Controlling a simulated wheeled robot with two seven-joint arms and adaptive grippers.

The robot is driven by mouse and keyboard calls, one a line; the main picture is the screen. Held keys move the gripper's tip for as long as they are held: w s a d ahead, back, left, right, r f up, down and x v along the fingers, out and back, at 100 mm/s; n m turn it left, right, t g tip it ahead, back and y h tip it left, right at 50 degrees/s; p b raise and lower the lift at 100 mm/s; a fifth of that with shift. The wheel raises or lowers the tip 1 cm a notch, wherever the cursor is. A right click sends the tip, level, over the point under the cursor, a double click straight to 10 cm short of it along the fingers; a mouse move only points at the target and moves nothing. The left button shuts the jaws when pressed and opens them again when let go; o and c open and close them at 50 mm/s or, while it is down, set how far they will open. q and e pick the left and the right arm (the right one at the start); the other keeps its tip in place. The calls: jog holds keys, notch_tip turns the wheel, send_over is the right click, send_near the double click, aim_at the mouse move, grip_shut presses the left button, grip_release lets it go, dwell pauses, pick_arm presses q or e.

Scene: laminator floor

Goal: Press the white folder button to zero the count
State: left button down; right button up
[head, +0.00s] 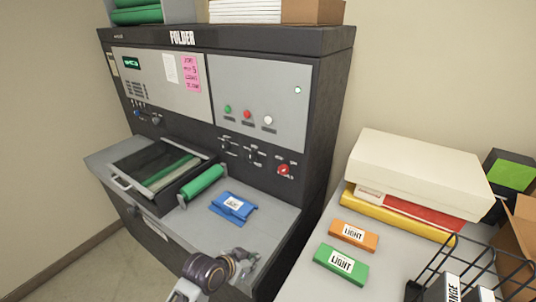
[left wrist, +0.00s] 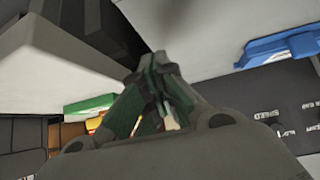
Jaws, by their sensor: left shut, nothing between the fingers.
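The folder machine (head: 228,45) is a dark cabinet with grey panels. Its white button (head: 268,120) sits on the right panel, to the right of a red button (head: 247,114) and a green button (head: 228,109). My left gripper (head: 240,255) is low in the head view, over the front right of the machine's shelf, well below the white button and apart from it. In the left wrist view its fingers (left wrist: 154,68) are together with nothing between them. The white button is not recognisable in that view. My right gripper is not in view.
A blue block (head: 233,206) and a green roller (head: 202,182) lie on the shelf; the blue block also shows in the left wrist view (left wrist: 280,46). A red knob (head: 283,170) sits lower right on the machine. A side table holds orange (head: 354,235) and green (head: 341,264) LIGHT blocks.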

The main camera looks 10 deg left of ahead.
pick_arm(q)
jog(key=w+d+r+m+t+h, duration=0.15)
jog(key=w+r+t, duration=0.25)
jog(key=w+r, duration=0.45)
jog(key=w+d+r+m+t+h, duration=0.1)
jog(key=w+d+r+t+h, duration=0.2)
jog(key=w+r+t, duration=0.35)
jog(key=w+a+r+n+t+y, duration=0.3)
jog(key=w+a+r+n+y, duration=0.1)
jog(key=r, duration=0.4)
jog(key=w+a+r+n+t+y, duration=0.3)
jog(key=a+r+n+y, duration=0.3)
jog(key=r+y, duration=0.3)
jog(key=shift+w+a+r, duration=0.15)
jog(key=shift+w+a, duration=0.35)
jog(key=shift+a, duration=0.3)
jog(key=shift+w, duration=0.1)
